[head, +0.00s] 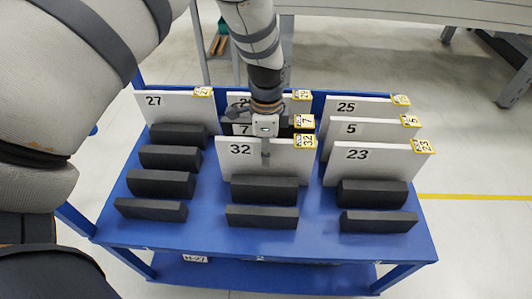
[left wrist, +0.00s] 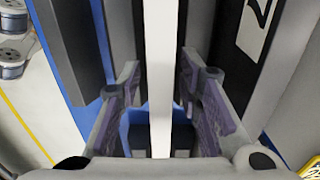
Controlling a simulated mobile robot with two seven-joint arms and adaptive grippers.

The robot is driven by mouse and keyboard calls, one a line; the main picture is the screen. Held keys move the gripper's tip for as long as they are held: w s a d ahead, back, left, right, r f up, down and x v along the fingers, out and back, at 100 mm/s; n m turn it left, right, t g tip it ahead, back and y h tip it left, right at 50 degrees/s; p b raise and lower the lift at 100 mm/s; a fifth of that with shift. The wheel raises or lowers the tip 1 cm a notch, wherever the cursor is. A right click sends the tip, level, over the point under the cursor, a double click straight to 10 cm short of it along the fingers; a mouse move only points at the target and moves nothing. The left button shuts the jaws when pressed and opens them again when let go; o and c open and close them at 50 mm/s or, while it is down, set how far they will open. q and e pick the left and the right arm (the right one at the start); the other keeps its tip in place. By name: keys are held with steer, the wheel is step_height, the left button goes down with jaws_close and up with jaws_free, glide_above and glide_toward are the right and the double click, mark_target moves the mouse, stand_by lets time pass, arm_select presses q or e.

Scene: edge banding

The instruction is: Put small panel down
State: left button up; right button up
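The small white panel 32 (head: 240,150) stands upright in the middle column of the blue cart, just behind a black foam block (head: 264,190). My left gripper (head: 265,150) comes down from above at its top edge, and one finger shows in front of its face. In the left wrist view a white panel (left wrist: 161,50) is seen edge-on between the fingers of my left gripper (left wrist: 160,85). Gaps show on both sides, so the fingers stand open around it. The foot of panel 32 is hidden by foam. My right gripper is not in view.
Panel 7 (head: 240,129) stands close behind, partly hidden by my gripper. Panels 27 (head: 175,105), 25 (head: 365,106), 5 (head: 372,129) and 23 (head: 370,165) stand in side rows. Foam blocks at the left (head: 163,183) carry no panels. The blue cart (head: 330,236) has a clear front edge.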

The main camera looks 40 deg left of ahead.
arm_select(q)
step_height(320, 180, up, 11)
steer(key=shift+f+p, duration=0.2)
steer(key=shift+p, duration=0.35)
